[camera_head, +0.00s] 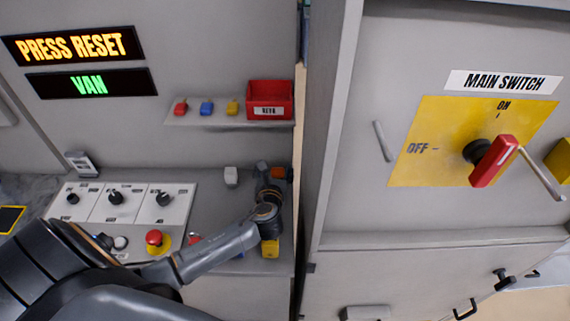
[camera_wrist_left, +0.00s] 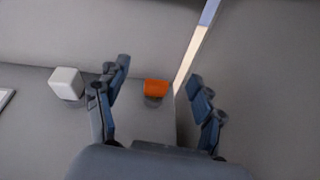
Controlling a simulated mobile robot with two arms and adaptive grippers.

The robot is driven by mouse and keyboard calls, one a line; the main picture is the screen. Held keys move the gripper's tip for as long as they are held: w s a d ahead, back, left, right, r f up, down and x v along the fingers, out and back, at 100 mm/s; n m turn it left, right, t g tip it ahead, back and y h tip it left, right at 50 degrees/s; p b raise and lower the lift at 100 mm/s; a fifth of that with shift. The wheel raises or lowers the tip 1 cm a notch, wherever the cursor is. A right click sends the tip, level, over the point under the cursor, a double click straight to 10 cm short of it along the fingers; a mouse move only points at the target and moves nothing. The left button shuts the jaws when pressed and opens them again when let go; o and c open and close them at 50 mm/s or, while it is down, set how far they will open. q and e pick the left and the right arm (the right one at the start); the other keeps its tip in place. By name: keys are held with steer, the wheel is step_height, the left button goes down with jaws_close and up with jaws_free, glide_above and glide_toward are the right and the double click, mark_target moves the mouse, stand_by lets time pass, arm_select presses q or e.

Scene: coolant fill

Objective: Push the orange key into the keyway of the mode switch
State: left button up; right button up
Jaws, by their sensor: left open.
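The orange key (camera_head: 279,173) is at the back right of the grey counter, just beyond my left gripper (camera_head: 268,178). In the left wrist view the orange key (camera_wrist_left: 156,87) shows between the two spread fingers of the left gripper (camera_wrist_left: 159,76), with gaps on both sides. The gripper is open and holds nothing. A white control panel (camera_head: 180,216) with several black knobs stands left of the gripper. Its labels are too small to tell which knob is the mode switch, and I cannot make out a keyway. My right gripper is not in view.
A white block (camera_head: 231,175) stands left of the gripper; it also shows in the left wrist view (camera_wrist_left: 66,83). A yellow block (camera_head: 270,248) is at the counter's front. A red emergency button (camera_head: 154,237) is near my arm. A cabinet wall (camera_head: 330,150) bounds the right.

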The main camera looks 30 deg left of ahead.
mark_target(277, 170)
arm_select(q)
steer(key=shift+n+g, duration=0.7)
steer(key=shift+n, duration=0.2)
steer(key=f, duration=0.1)
steer(key=w+f+p, duration=0.1)
steer(key=f, duration=0.1)
steer(key=w+f, duration=0.1)
steer(key=f, duration=0.1)
steer(key=shift+a, duration=0.25)
steer(key=shift+p+x, duration=0.45)
steer(key=shift+x, duration=0.35)
steer(key=shift+w+a+f, duration=0.1)
steer(key=shift+w+f, duration=0.3)
steer(key=shift+s, duration=0.1)
steer(key=c, duration=1.1)
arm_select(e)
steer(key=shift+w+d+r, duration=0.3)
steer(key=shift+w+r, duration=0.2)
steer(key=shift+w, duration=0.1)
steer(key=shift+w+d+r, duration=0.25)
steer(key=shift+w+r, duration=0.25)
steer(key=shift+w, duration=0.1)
